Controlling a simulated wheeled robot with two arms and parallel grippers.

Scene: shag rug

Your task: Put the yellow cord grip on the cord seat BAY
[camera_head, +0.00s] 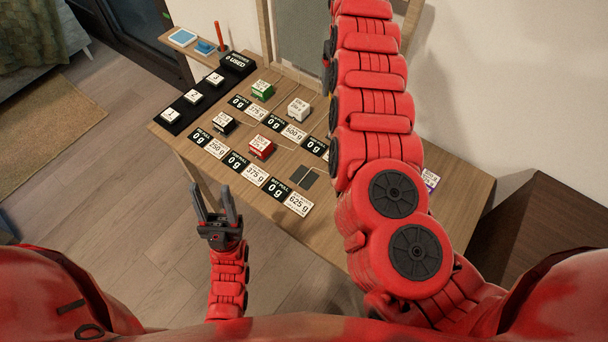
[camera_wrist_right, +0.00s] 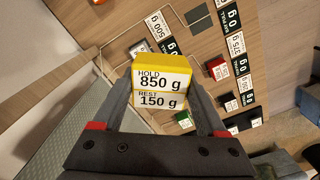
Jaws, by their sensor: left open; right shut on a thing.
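The yellow cord grip (camera_wrist_right: 158,60) shows in the right wrist view with labels "HOLD 850 g" and "REST 150 g". My right gripper (camera_wrist_right: 157,92) is shut on it, one finger on each side, above the table. The card that seems to read "BAY PULL 0 g" (camera_head: 275,188) lies near the table's front edge, beside a "625 g" card (camera_head: 298,204). My left gripper (camera_head: 216,212) is open and empty, off the table's front edge.
Green (camera_head: 262,91), white (camera_head: 298,109), black (camera_head: 222,123) and red (camera_head: 261,148) grips sit on the wooden table (camera_head: 325,212) among weight cards. A black numbered strip (camera_head: 192,98) and a red upright post (camera_head: 219,38) are at the left end. A wall stands behind.

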